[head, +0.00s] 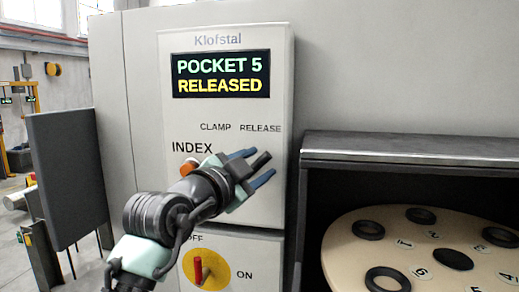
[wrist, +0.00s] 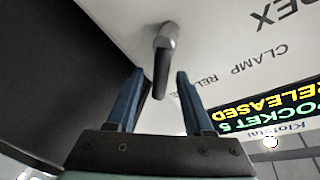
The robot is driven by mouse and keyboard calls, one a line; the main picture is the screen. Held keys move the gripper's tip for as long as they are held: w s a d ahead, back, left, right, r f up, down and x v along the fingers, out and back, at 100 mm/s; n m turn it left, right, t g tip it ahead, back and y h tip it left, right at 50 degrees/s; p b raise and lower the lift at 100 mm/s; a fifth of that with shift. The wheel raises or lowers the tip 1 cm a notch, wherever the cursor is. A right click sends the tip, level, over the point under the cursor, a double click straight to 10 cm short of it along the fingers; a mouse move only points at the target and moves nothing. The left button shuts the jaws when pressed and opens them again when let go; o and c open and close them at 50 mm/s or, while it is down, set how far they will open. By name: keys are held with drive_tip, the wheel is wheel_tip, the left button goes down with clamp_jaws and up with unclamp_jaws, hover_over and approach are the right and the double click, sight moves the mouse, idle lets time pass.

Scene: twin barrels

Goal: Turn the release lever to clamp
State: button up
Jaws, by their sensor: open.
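The release lever (head: 262,159) is a dark handle on the pale control panel, below the printed words CLAMP and RELEASE. The wrist view shows gaps between my gripper (wrist: 159,86) and the bar. The lever's pivot is hidden behind my gripper in the head view. The display (head: 221,75) reads POCKET 5 RELEASED.
An orange INDEX button (head: 189,167) sits left of the lever, close to my wrist. A red switch (head: 199,268) on a yellow disc is below. At right, an open bay holds a round numbered carousel (head: 345,262) under a dark ledge (head: 410,148).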

drive_tip(key=shift+w+d, duration=0.3)
drive_tip(key=shift+w, duration=0.25)
clamp_jaws()
idle(1.1)
